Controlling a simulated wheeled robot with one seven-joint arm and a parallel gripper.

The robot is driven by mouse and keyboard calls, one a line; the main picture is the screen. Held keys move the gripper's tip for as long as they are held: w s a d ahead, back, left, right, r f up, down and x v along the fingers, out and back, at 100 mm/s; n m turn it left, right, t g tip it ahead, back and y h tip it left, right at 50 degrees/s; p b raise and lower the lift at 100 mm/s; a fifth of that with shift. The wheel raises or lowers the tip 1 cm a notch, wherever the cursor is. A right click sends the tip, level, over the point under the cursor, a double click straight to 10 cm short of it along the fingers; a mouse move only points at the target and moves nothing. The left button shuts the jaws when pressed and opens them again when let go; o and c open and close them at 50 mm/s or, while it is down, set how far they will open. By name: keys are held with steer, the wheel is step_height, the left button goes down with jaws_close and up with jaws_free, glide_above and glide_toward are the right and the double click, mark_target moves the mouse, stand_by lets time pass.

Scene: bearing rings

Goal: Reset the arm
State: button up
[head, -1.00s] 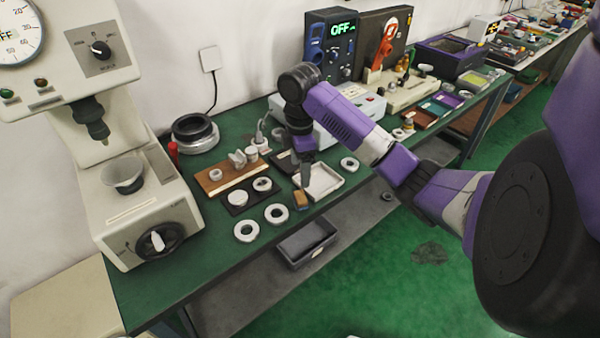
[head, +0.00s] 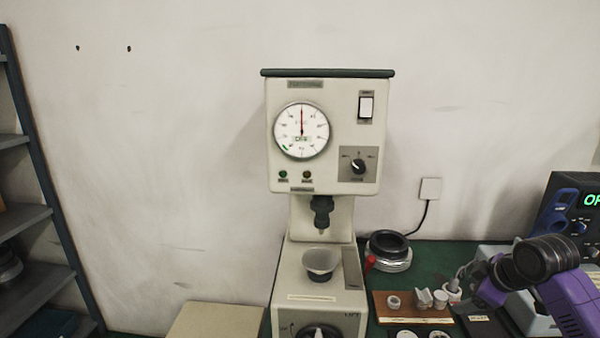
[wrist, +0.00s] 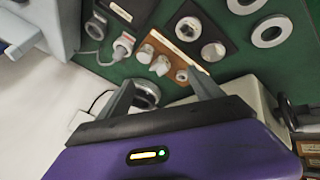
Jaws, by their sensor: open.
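My arm shows at the lower right of the head view, its dark joint and purple link in front of the green bench. The end of my arm there is small and partly cut off. In the wrist view my gripper (wrist: 163,88) has its two grey fingers spread apart with nothing between them. Beyond the fingers lie a wooden block (wrist: 153,42) with several pale metal parts and a dark plate (wrist: 205,25) with rings. The wooden block also shows in the head view (head: 381,315), left of my arm.
A pale press-like machine (head: 328,130) with a dial stands left of my arm. Loose rings (wrist: 270,32) lie on the bench.

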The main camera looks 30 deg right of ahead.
steer(key=w+a+r+m+t+h, duration=0.1)
steer(key=w+a+r+m+t, duration=0.3)
steer(key=w+a+r+t, duration=0.5)
steer(key=a+m+t+h, duration=0.2)
steer(key=a+m+h, duration=0.15)
steer(key=a, duration=0.65)
steer(key=s+a+f+n+y, duration=0.1)
steer(key=s+a+f+y, duration=0.1)
steer(key=s+a, duration=0.6)
steer(key=s+a+f+n+g+y, duration=0.1)
steer(key=s+a+f, duration=0.3)
steer(key=s, duration=1.2)
steer(key=s+a+f+n+g+y, duration=0.1)
steer(key=s+a+f+y, duration=0.3)
steer(key=s+a, duration=0.7)
steer(key=shift+s+a+n, duration=0.35)
steer(key=shift+s, duration=0.65)
